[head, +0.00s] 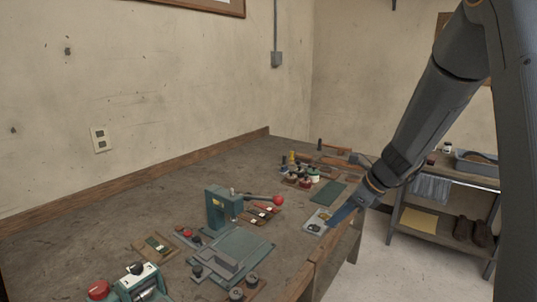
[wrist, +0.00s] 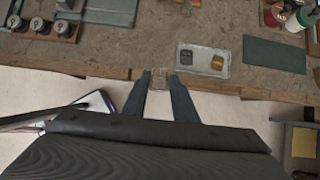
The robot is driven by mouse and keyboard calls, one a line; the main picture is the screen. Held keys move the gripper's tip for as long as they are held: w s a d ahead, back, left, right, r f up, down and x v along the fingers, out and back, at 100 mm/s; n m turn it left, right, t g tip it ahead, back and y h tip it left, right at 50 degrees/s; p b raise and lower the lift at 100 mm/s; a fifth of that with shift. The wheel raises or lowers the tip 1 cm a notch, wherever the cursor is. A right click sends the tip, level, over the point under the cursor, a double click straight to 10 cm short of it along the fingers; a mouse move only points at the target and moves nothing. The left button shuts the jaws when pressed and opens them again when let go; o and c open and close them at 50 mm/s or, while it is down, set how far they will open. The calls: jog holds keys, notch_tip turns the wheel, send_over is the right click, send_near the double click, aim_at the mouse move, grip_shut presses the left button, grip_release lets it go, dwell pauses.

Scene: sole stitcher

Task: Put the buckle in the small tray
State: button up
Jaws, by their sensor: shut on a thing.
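My gripper (wrist: 160,82) is shut on a small tan, frame-like piece that looks like the buckle (wrist: 160,77), held between the fingertips over the table's front edge in the wrist view. The small tray (wrist: 179,63) is pale and shallow, just beyond and to the right of the fingers. A dark piece (wrist: 186,57) and a gold piece (wrist: 217,62) lie in it. In the head view my gripper (head: 345,212) is beside the tray (head: 311,230), and the buckle cannot be made out.
A green mat (wrist: 274,54) lies right of the tray, with paint-like jars (wrist: 297,20) behind it. A green press (head: 222,208) with a red-knobbed lever stands further left on the bench. Wooden-edged bench front (head: 325,262) runs below my gripper. A side shelf (head: 440,225) stands at right.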

jog(key=s+f+n+g+h, duration=0.2)
jog(key=f+n+g, duration=0.3)
jog(key=n, duration=0.7)
jog(key=s+f+n+g+h, duration=0.3)
jog(key=f+n, duration=0.6)
jog(key=n, duration=0.4)
jog(key=shift+s+a+f+g, duration=0.15)
jog(key=shift+s+a+g, duration=0.35)
jog(key=shift+g, duration=0.7)
